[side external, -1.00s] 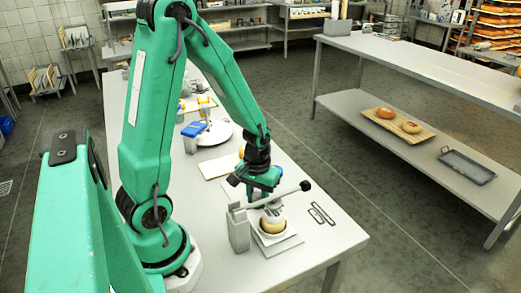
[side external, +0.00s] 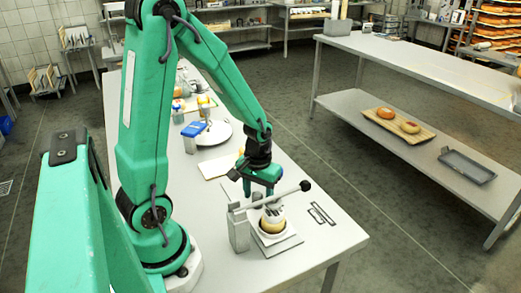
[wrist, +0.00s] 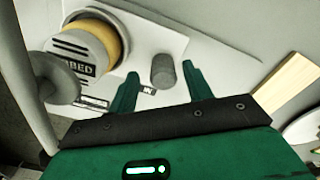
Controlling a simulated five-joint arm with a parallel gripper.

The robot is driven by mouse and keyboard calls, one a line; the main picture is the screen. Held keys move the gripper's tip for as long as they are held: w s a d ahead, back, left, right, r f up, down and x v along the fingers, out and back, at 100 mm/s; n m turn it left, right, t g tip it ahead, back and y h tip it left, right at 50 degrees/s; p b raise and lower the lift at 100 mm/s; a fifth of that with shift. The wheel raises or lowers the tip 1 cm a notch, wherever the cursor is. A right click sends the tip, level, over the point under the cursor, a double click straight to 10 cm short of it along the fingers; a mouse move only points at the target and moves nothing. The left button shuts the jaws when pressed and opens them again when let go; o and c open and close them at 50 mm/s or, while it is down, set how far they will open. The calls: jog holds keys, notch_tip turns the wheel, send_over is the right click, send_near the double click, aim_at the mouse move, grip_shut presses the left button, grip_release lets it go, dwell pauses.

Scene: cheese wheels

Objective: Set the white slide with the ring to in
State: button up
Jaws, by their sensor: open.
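The white slide (side external: 288,243) is a flat plate under the lever press at the table's near end. It carries a pale ring with a yellow cheese wheel (side external: 271,226) in it. In the wrist view the slide (wrist: 150,32) bears an upright grey peg (wrist: 163,70) beside the cheese. My gripper (side external: 262,192) points down behind the press lever. In the wrist view my gripper (wrist: 160,72) is open, with one green finger on each side of the peg in the picture. I cannot tell whether either finger touches it.
The press lever (side external: 275,198) with its dark ball knob crosses close in front of my gripper. A pale board (side external: 219,165), a blue-lidded container (side external: 192,135) and a round plate (side external: 215,134) stand farther back. The table's right front corner is clear.

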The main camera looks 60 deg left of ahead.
jog(key=shift+r, duration=3.05)
jog(key=shift+d+r, duration=0.1)
jog(key=shift+r, duration=0.05)
jog(key=shift+d+r, duration=0.1)
jog(key=shift+r, duration=0.15)
jog(key=s+d+r+m+t, duration=0.2)
jog(key=d+r+m, duration=0.1)
jog(key=r, duration=0.4)
jog(key=s+d+r+m+t, duration=0.3)
jog(key=d+r, duration=0.1)
jog(key=r, duration=0.3)
jog(key=shift+s+m+t, duration=0.3)
jog(key=shift+s+m, duration=0.05)
jog(key=shift+m, duration=0.05)
